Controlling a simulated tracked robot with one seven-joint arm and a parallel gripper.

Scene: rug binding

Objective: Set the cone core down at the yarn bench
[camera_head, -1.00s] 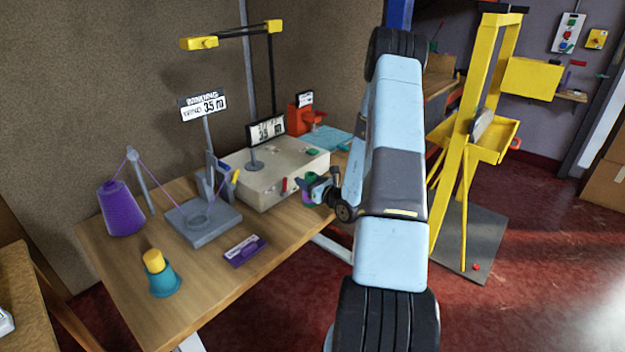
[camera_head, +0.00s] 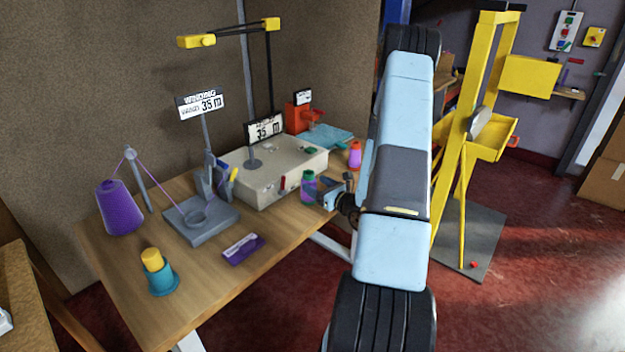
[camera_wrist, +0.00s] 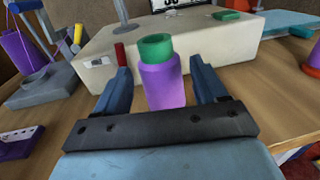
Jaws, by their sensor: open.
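A purple cone core with a green top (camera_head: 308,188) stands upright on the wooden yarn bench (camera_head: 150,315), close to the front of the cream box. In the wrist view the core (camera_wrist: 163,86) appears between and just beyond my two blue fingers. My gripper (camera_head: 326,190) is open, with a visible gap on each side of the core, and sits just right of it in the head view. The wrist view also shows my gripper (camera_wrist: 162,92) low over the bench. The lower end of the core is hidden by the gripper's dark crossbar.
The cream box (camera_head: 275,170) stands behind the core.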

